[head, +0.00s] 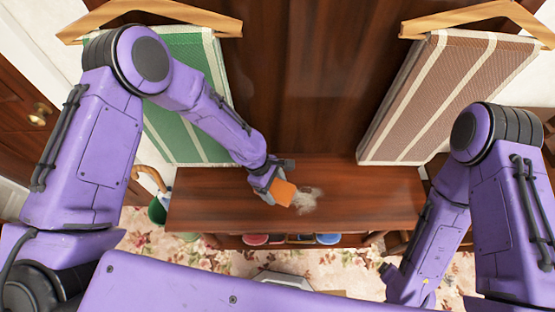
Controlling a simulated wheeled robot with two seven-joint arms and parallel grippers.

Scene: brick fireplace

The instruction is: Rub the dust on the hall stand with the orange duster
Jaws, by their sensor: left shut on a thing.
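The hall stand (370,205) is dark reddish-brown wood, with a flat top below a tall back panel. A pale grey patch of dust (308,202) lies near the middle of its top. My left gripper (271,182) is shut on the orange duster (283,192), a small orange block, just left of the dust. The duster's right edge meets or overlaps the dust in the picture; I cannot tell if it touches the wood.
A green striped hanging (185,90) and a brown striped one (440,90) hang on wooden hangers at either side. A shelf below holds pink and blue items (327,239). A green container (157,211) with a cane-like handle stands at left. The top's right half is clear.

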